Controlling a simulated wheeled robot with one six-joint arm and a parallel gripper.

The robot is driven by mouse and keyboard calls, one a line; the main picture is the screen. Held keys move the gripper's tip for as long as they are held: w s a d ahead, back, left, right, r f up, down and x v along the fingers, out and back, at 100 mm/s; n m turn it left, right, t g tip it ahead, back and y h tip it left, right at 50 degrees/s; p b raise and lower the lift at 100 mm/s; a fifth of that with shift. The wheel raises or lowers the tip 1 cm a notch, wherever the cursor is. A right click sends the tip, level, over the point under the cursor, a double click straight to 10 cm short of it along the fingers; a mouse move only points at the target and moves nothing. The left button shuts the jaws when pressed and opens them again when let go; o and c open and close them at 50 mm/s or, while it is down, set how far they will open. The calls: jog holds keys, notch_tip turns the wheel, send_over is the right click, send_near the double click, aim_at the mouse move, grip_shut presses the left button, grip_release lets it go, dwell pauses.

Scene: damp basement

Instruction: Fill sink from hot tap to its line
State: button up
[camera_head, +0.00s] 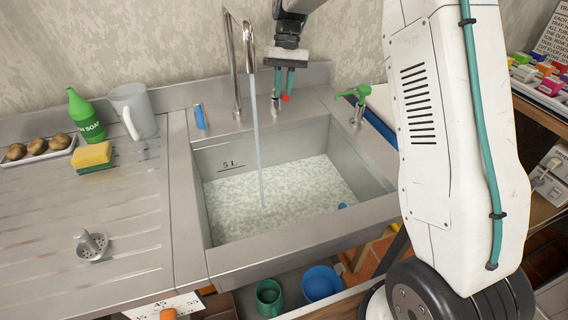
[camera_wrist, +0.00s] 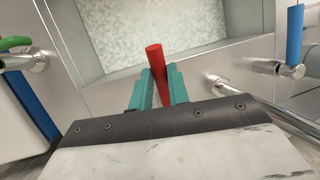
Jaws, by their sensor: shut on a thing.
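My gripper (camera_head: 284,88) points down behind the sink, its teal fingers shut on the red tap handle (camera_head: 286,98). The wrist view shows the red handle (camera_wrist: 155,60) between the fingers. A thin stream of water (camera_head: 258,150) falls from the tall steel spout (camera_head: 232,65) into the steel sink (camera_head: 225,258). The speckled, pale water surface (camera_head: 285,195) lies below the black line marked 5 L (camera_head: 231,166) on the back wall. The blue tap handle (camera_head: 200,117) stands left of the spout; it also shows in the wrist view (camera_wrist: 295,35).
A green-handled fitting (camera_head: 355,93) stands right of my gripper. A small blue thing (camera_head: 342,206) is in the sink. Left are a grey jug (camera_head: 133,108), green soap bottle (camera_head: 85,117), sponge (camera_head: 92,157), potato tray (camera_head: 62,150) and a strainer plug (camera_head: 90,246). The draining board is mostly clear.

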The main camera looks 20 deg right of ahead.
jog(key=shift+w+r+g, duration=0.2)
jog(key=shift+r+g, duration=0.05)
jog(key=shift+g, duration=0.15)
jog(key=shift+w+r+g, duration=0.5)
jog(key=shift+w+g, duration=0.05)
jog(key=shift+g, duration=0.65)
jog(key=shift+w+r+g, duration=0.2)
jog(key=shift+w+g, duration=0.1)
jog(key=shift+g, duration=0.2)
dwell(5.9)
